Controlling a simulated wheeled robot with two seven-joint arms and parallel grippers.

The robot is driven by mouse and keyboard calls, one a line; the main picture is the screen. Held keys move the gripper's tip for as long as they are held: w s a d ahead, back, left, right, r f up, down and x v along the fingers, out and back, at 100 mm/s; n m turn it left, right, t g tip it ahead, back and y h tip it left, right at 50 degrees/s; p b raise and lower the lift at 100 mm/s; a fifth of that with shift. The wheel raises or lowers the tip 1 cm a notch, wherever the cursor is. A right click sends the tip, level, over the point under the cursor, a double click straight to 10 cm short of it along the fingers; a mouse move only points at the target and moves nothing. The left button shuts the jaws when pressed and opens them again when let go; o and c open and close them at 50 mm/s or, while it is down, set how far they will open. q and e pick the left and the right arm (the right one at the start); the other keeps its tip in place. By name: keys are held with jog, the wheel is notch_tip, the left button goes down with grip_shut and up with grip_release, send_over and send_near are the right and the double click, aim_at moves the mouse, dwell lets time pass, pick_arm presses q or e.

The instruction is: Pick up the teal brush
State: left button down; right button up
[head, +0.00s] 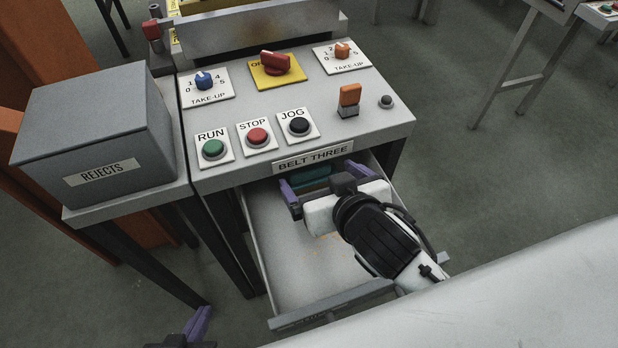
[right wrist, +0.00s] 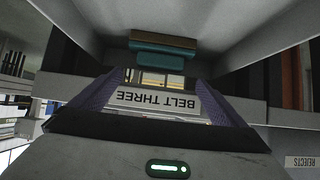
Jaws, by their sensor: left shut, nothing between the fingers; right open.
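The teal brush (head: 313,177) lies at the back of the open drawer (head: 285,255), partly under the panel's front edge. In the right wrist view the brush (right wrist: 163,62) shows as a teal block with a brown strip along it, just beyond the fingertips. My right gripper (head: 317,174) reaches into the drawer with its purple fingers open, one at each side of the brush in the head view; I cannot tell whether they touch it. The gripper hides part of the brush and drawer. My left gripper (head: 200,322) is shut and empty at the bottom left, away from the drawer.
The control panel (head: 345,135) with buttons, knobs and a BELT THREE label (head: 313,157) overhangs the drawer's back. The drawer's side walls stand close to my right gripper. A grey REJECTS box (head: 95,130) stands at left. A pale surface (head: 520,290) fills the lower right.

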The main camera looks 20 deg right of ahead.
aim_at(309, 167)
jog(key=b+x, duration=0.1)
jog(key=x, duration=0.5)
jog(key=shift+s+f, duration=0.1)
jog(key=shift+s, duration=0.05)
jog(key=c, duration=1.2)
jog(key=shift+c, duration=0.2)
